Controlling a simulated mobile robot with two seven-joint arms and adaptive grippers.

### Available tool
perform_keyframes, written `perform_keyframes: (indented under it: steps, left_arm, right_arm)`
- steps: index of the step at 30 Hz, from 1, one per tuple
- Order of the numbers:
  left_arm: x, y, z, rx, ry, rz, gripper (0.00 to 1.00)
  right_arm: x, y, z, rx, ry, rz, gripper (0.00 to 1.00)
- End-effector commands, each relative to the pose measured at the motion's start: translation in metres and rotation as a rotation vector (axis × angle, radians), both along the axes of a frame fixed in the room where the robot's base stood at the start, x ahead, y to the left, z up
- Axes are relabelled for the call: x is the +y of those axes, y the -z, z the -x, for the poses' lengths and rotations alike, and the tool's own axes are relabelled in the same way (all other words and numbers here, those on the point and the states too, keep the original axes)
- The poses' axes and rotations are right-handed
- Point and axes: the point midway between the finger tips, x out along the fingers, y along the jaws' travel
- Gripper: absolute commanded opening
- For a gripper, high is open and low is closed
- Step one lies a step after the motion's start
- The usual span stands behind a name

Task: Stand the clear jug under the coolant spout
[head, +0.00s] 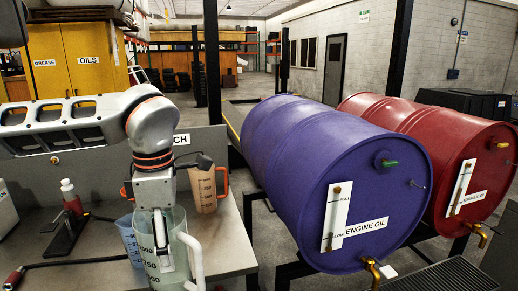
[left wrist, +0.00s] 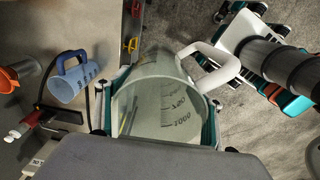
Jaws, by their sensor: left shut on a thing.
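The clear jug (head: 181,250) has dark volume marks and a white handle on its right side in the head view. My left gripper (head: 163,252) points down and is shut on it at the bench's front edge. In the left wrist view the clear jug (left wrist: 165,108) fills the space between the fingers, with its handle at the upper right. It looks empty. I cannot tell whether its base touches anything. No spout labelled coolant is readable. My right gripper is not in view.
A blue jug (head: 130,243) and an orange-handled jug (head: 207,190) stand close by on the bench (head: 232,243). To the right lie a purple engine oil drum (head: 300,150) with a brass tap (head: 371,270) and a red drum (head: 425,130) with its own tap (head: 478,234).

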Motion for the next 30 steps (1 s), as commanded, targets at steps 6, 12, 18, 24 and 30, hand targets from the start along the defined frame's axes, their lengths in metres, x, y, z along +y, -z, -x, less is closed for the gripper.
perform_keyframes:
  steps: [6,12,18,24,30]
  left_arm:
    - [0.019,0.037,0.001,0.009,0.418,-0.016,0.43]
    - [0.034,0.069,0.005,0.02,0.806,-0.024,0.43]
    - [0.048,0.101,0.014,0.031,1.2,-0.024,0.43]
    - [0.058,0.129,0.025,0.036,1.557,-0.019,0.43]
    - [0.064,0.145,0.033,0.037,1.781,-0.012,0.43]
  right_arm:
    - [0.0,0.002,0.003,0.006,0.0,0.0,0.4]
    - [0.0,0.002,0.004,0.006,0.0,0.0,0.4]
    - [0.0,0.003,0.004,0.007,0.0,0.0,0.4]
    - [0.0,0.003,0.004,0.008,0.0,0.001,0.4]
    - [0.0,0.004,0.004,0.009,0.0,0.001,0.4]
